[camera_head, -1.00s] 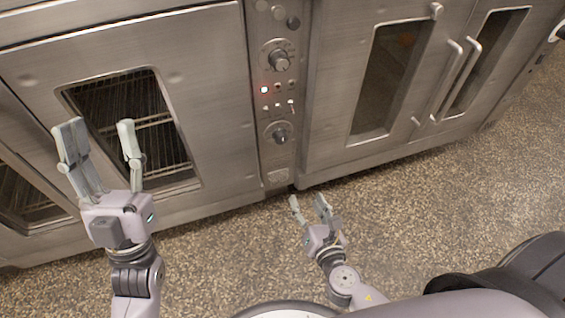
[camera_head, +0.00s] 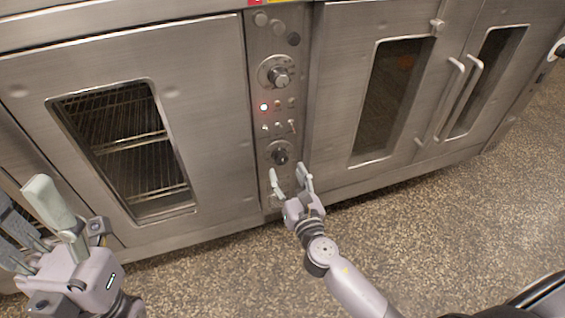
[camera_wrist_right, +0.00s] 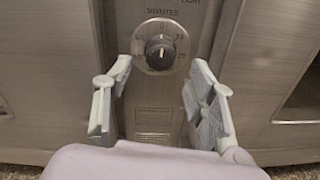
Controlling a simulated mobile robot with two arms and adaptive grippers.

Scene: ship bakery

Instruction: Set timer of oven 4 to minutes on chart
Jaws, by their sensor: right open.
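The oven control panel (camera_head: 274,100) is a narrow metal strip between oven doors. The timer knob (camera_head: 281,156) is the lower dial on it. It also shows in the right wrist view (camera_wrist_right: 160,51), dark, with a round scale plate under the word MINUTES. My right gripper (camera_head: 291,178) is open just below the knob; in the wrist view its fingers (camera_wrist_right: 160,105) stand left and right below the dial, apart from it. My left gripper (camera_head: 35,235) is at the lower left, its fingers apart and empty. The chart and an oven number cannot be made out.
Oven doors with windows (camera_head: 125,150) flank the panel. Door handles (camera_head: 460,85) stick out at right. The speckled floor (camera_head: 440,230) is clear.

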